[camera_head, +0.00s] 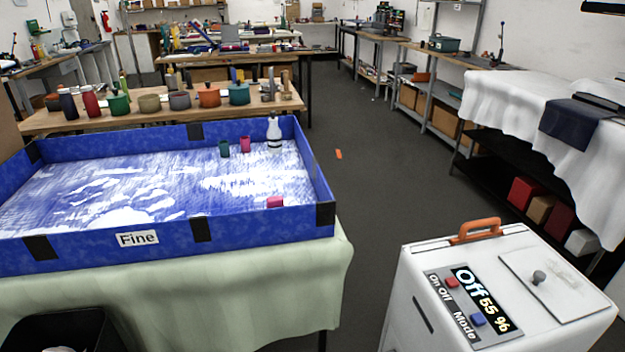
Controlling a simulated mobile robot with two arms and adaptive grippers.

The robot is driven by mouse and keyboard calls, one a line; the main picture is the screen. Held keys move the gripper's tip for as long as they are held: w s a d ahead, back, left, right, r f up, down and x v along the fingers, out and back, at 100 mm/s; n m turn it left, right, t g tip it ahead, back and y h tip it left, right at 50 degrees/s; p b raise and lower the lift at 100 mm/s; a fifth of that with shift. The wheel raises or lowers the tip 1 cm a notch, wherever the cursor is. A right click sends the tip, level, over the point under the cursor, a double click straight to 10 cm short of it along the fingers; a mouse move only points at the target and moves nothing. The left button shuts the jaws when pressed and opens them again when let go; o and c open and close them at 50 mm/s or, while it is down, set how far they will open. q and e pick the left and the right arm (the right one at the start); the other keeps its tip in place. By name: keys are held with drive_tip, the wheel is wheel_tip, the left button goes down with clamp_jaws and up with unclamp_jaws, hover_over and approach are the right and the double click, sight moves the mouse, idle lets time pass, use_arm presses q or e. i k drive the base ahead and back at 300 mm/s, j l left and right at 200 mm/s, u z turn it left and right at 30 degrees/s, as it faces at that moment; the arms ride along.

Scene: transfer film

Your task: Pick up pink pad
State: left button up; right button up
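A small pink-red block (275,202), which looks like the pink pad, lies inside the blue-walled tray (268,223), near its front right corner. The tray's floor is streaked blue and white, and its front wall carries a "Fine" label (138,239). A small pink cup-like piece (245,144) stands farther back in the tray, beside a dark green one (224,149). A white bottle-shaped piece (274,134) stands at the back right. Neither of my grippers is in view.
The tray rests on a table with a pale green cloth (250,300). A white machine (480,270) with an orange handle stands front right. A black bin (60,325) is front left. Pots (209,97) line the table behind. Grey floor (400,160) is open between.

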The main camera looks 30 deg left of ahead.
sight(276, 201)
drive_tip(key=u, duration=1.15)
drive_tip(key=z, duration=1.3)
drive_tip(key=u, duration=1.3)
drive_tip(key=i+j+z, duration=0.1)
